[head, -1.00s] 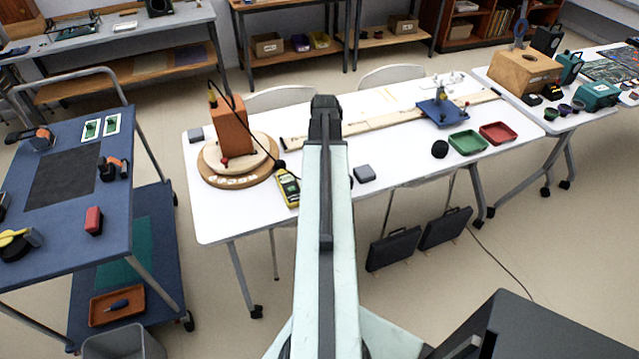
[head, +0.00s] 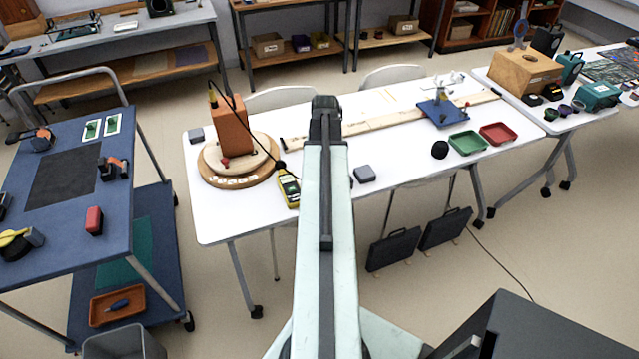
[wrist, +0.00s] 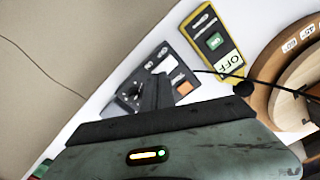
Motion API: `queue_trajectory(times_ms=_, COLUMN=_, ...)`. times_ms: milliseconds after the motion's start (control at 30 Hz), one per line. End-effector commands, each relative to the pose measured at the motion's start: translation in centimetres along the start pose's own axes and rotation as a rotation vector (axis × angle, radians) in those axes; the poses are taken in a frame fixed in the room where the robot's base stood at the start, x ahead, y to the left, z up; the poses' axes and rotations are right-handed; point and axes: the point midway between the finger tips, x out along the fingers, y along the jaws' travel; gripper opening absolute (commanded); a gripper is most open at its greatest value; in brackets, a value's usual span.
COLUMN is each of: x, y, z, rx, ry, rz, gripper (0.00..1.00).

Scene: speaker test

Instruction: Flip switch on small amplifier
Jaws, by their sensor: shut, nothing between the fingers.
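The small amplifier appears to be the dark grey panel (wrist: 183,72) in the wrist view, with a dark knob, a pale square, an orange square and ON labels. My gripper (wrist: 157,78) is shut and empty, its fingertips over the panel's middle. They hide part of the panel, and I cannot tell whether they touch it. I cannot tell which way its switch is set. In the head view my arm hides most or all of the panel, and my gripper's fingers do not show.
A yellow meter (wrist: 212,42) with an OFF label lies beside the panel, with a black cable near it. The round wooden base (head: 212,180) carries an orange block (head: 232,125). A small grey box (head: 364,174) lies right of my arm. The white table (head: 225,222) has bare space at front left.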

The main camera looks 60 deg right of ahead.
Motion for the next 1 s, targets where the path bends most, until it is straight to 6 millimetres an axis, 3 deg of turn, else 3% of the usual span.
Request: queue_trajectory(times_ms=1000, x=0.95, y=0.04, z=0.0, rx=0.001, ry=0.0, rz=0.0, gripper=0.0)
